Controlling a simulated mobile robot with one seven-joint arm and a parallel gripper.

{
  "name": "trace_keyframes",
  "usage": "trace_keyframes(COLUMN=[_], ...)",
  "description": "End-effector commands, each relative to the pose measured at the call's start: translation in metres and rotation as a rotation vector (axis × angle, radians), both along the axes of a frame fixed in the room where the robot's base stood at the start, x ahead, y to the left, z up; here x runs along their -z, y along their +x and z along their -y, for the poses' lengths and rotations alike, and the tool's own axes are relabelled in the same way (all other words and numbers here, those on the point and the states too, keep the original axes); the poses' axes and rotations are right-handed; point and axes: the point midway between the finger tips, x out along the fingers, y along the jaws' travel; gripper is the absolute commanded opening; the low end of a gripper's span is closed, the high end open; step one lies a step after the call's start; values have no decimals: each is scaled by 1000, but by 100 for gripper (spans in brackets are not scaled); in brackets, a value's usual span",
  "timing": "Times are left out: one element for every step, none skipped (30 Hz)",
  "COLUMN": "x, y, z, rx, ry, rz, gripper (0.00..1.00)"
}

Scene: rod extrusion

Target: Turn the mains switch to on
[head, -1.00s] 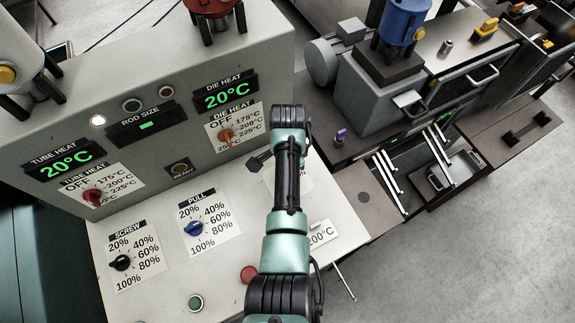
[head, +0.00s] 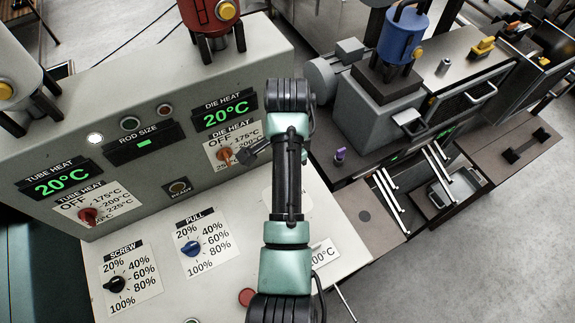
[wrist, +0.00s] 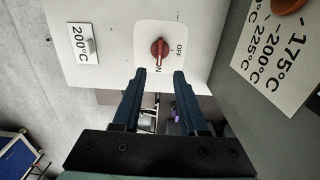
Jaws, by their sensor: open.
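The mains switch (wrist: 159,48) is a red knob on a white plate marked OFF and ON, in the upper middle of the wrist view. Its bar runs roughly up and down in that view, towards the ON label at the bottom; OFF is at its right. My gripper (wrist: 159,73) is open and empty. Its two dark fingers are apart, with their tips just below the knob in the picture; I see no contact. In the head view my arm hides the switch, and part of its white plate (head: 267,200) shows beside the arm. My gripper (head: 252,156) shows there as a small dark shape.
The die heat knob (head: 225,154) is close beside my gripper in the head view. Screw (head: 117,285) and pull (head: 191,249) knobs stand on the sloping panel. A 200°C label (wrist: 84,43) is left of the switch in the wrist view.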

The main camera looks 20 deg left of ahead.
Motion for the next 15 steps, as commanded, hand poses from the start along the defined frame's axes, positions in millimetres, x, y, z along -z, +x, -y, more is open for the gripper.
trace_keyframes(x=[-7, -11, -16, -19, -21, -24, -25, -26, -27, -27, -27, -27, -27, -27, -27], y=[1, 1, 1, 1, 0, 0, 0, 0, 0, 0, 0, 0, 0, 0, 0], z=[-1, -1, 0, 0, 0, 0, 0, 0, 0, 0, 0, 0, 0, 0, 0], rx=[0, 0, 0, 0, 1, 1, 1, 1, 1, 1, 1, 1, 1, 1, 1], ry=[2, 1, 2, 1, 2, 1, 1, 1, 1, 0, 0, 0, 0, 0, 0], rz=[3, 2, 3, 2, 1, 1, 0, -1, -1, -2, -2, -2, -2, -2, -2], gripper=[42, 42, 42, 42, 42, 42, 42, 42, 42, 42, 42, 42, 42, 42, 42])
